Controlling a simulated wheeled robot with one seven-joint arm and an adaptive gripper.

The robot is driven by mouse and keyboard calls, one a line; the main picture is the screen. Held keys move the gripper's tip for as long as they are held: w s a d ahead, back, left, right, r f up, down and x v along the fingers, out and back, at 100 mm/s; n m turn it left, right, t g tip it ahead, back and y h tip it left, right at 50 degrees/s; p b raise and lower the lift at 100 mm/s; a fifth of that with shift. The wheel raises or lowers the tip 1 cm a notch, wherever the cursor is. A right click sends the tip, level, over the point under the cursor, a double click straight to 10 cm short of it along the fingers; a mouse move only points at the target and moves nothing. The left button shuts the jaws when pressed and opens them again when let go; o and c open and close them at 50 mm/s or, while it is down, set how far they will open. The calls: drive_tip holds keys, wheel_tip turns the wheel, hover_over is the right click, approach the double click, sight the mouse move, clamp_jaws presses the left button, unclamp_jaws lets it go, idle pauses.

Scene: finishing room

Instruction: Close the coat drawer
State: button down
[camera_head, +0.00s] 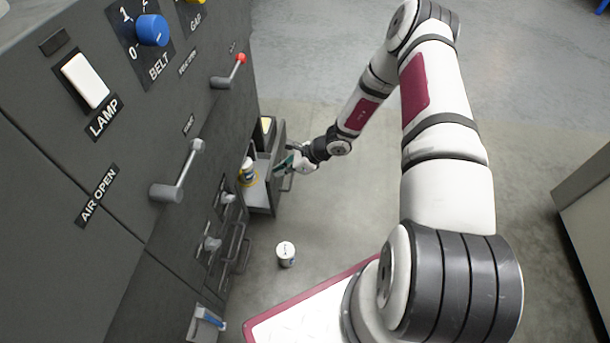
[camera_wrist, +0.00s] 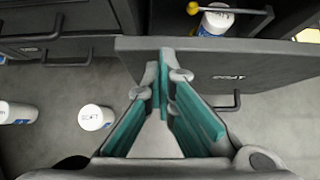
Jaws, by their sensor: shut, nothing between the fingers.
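The coat drawer (camera_head: 262,196) stands pulled out from the dark grey cabinet in the head view. Its front panel, with a label that seems to read COAT (camera_wrist: 206,68) and a dark bar handle (camera_wrist: 228,104), shows in the wrist view. A white can with a blue label (camera_head: 248,170) is in the drawer; it also shows in the wrist view (camera_wrist: 215,20). My gripper (camera_head: 284,165) is at the drawer's front. Its teal-padded fingers (camera_wrist: 163,62) are shut and empty, their tips overlapping the panel near its left end. Whether they touch it I cannot tell.
A white can (camera_head: 286,254) stands on the floor near the cabinet. Closed drawer handles (camera_head: 237,245), levers (camera_head: 180,172) and switches line the cabinet face. A lower open compartment (camera_head: 205,322) holds a blue item.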

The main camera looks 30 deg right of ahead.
drive_tip(key=shift+w+a+b, duration=0.15)
drive_tip(key=shift+w+a, duration=0.4)
drive_tip(key=shift+a, duration=0.25)
drive_tip(key=shift+w+a+b, duration=0.1)
drive_tip(key=shift+w+a, duration=0.5)
drive_tip(key=shift+a, duration=0.25)
drive_tip(key=shift+w+a+b, duration=0.15)
drive_tip(key=shift+w+a, duration=0.4)
drive_tip(key=shift+a, duration=0.25)
